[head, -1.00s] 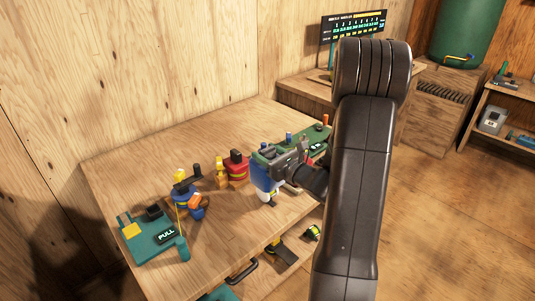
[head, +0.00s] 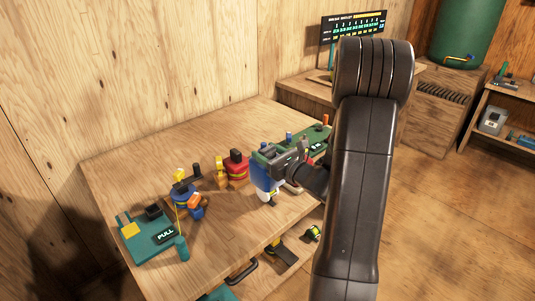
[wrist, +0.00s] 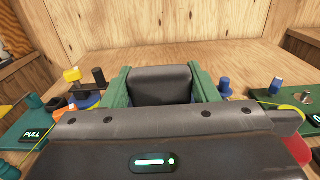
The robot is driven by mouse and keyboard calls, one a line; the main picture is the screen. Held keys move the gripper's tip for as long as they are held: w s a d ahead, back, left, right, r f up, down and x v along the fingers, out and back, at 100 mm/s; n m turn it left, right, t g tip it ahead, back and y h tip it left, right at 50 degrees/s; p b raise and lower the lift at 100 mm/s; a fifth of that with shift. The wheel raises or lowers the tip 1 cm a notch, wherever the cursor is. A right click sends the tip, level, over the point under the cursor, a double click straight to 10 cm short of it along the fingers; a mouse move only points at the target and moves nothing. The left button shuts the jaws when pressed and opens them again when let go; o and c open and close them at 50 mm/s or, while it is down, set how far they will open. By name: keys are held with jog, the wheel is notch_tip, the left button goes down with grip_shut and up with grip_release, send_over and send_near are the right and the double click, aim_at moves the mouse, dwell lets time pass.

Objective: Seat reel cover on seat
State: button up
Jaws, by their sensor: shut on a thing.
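My gripper (head: 268,152), with green fingers, is over the middle of the workbench. In the wrist view its fingers (wrist: 161,90) are shut on a dark grey block, which seems to be the reel cover (wrist: 160,82). In the head view, a blue and white thing (head: 262,180) shows just below the gripper; I cannot tell whether it touches the held block. A blue reel-like piece (head: 184,194) with yellow and orange parts stands to the left. The seat cannot be made out with certainty; the gripper body hides what lies under it in the wrist view.
A teal board marked PULL (head: 152,238) lies at the bench's left end. A red and yellow piece (head: 237,168) stands behind the gripper's left side. A green board (head: 312,142) with posts is behind right. The bench's front middle (head: 225,235) is clear.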

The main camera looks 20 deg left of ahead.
jog(key=shift+f, duration=0.2)
jog(key=shift+f+b, duration=0.3)
jog(key=shift+b, duration=0.15)
jog(key=shift+f+b, duration=3.9)
jog(key=shift+f, duration=0.2)
jog(key=o, duration=1.1)
jog(key=shift+c, duration=0.2)
jog(key=shift+d, duration=0.1)
jog(key=v, duration=1.3)
jog(key=shift+d+b, duration=0.3)
jog(key=shift+b, duration=0.15)
jog(key=shift+s, duration=0.15)
